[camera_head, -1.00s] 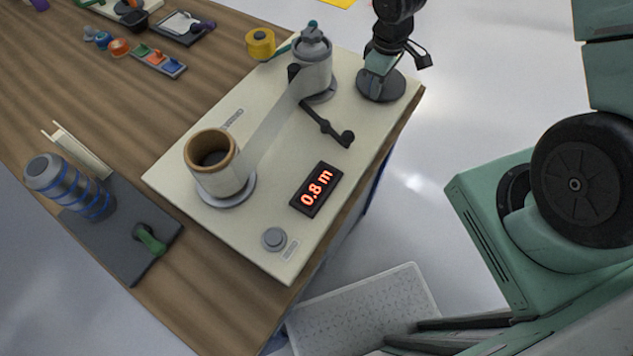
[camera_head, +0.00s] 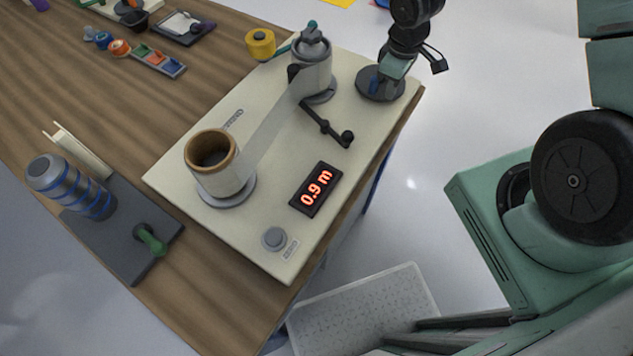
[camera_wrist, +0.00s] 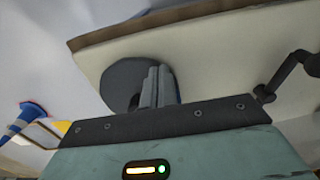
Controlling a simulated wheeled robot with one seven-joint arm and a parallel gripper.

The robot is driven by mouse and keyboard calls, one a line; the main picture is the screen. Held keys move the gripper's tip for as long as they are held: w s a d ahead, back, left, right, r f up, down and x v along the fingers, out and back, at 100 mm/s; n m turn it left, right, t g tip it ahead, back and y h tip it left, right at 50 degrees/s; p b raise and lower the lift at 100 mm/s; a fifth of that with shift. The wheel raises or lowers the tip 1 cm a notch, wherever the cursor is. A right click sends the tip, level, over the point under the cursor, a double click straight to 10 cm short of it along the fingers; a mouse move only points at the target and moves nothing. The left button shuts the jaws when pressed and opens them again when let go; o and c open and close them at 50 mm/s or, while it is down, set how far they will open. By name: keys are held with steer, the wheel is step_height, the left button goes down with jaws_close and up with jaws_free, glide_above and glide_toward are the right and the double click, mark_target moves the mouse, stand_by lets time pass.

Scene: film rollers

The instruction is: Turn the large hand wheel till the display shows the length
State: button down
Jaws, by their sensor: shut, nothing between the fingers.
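The large hand wheel (camera_head: 372,92) is a dark grey disc at the far right corner of the cream board (camera_head: 270,145). It also shows in the wrist view (camera_wrist: 125,82). My gripper (camera_head: 380,82) is over the wheel, its fingers pointing down at it. In the wrist view the fingers (camera_wrist: 159,86) are together, with nothing seen between them; whether they touch the wheel I cannot tell. A small blue part (camera_head: 374,78) shows beside the gripper. The display (camera_head: 316,188) reads 0.9 m in red digits.
A film strip runs between an orange-rimmed roller (camera_head: 222,179) and a grey roller (camera_head: 312,75). A black crank (camera_head: 327,126) lies between the display and my gripper. A grey button (camera_head: 274,238) is at the near corner.

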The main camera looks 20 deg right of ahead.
steer(key=shift+s+d, duration=0.65)
steer(key=shift+d, duration=0.2)
steer(key=shift+s+d+p, duration=0.3)
steer(key=shift+s+d, duration=0.4)
steer(key=shift+d, duration=0.2)
steer(key=shift+c, duration=2)
jaws_free()
steer(key=shift+r, duration=0.15)
step_height(320, 180, up, 7)
steer(key=p, duration=0.6)
